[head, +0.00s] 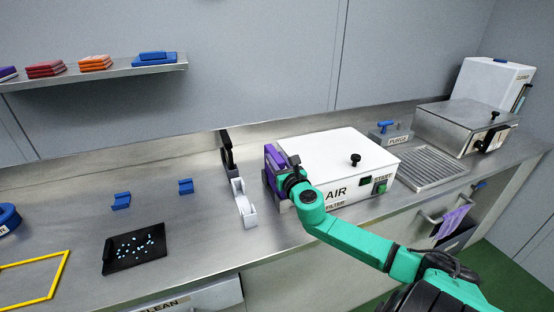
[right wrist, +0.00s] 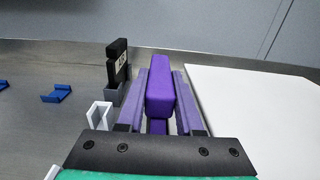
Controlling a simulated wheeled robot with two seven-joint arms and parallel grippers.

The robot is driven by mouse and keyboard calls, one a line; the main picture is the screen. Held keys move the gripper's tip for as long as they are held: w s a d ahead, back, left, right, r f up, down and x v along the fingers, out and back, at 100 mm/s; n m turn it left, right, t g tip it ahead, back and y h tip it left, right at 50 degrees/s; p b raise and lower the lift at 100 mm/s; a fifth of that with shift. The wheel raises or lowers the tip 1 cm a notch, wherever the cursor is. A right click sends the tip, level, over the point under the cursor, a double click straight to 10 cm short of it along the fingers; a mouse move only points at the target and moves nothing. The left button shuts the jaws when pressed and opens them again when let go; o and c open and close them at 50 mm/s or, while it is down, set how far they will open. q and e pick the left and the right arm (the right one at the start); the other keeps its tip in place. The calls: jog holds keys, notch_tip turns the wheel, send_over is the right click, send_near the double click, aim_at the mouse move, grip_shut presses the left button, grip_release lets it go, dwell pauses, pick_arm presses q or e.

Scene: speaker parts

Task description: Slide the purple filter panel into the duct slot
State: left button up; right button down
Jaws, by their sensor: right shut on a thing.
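The purple filter panel (head: 270,160) is at the left side of the white box marked AIR FILTER (head: 330,158), the duct. My right gripper (head: 279,171) is shut on the panel. In the right wrist view the panel's purple grip block (right wrist: 160,88) sits between the two fingers (right wrist: 160,108), beside the white box top (right wrist: 255,105). The slot itself is hidden behind the panel and gripper, so I cannot tell how far the panel is in. My left gripper is not in view.
A white holder (head: 243,205) and a black upright part (head: 227,150) stand just left of the panel. Blue clips (head: 121,201) and a black tray (head: 134,253) lie further left. A steel box (head: 462,128) stands at the right. The counter between clips and holder is clear.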

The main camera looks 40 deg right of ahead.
jog(key=shift+f+b, duration=0.85)
jog(key=shift+f, duration=0.2)
jog(key=shift+c, duration=2.4)
grip_release()
jog(key=shift+s, duration=0.15)
jog(key=v, duration=1.4)
jog(key=shift+b, duration=0.3)
jog(key=shift+s+a, duration=0.1)
jog(key=shift+a, duration=0.05)
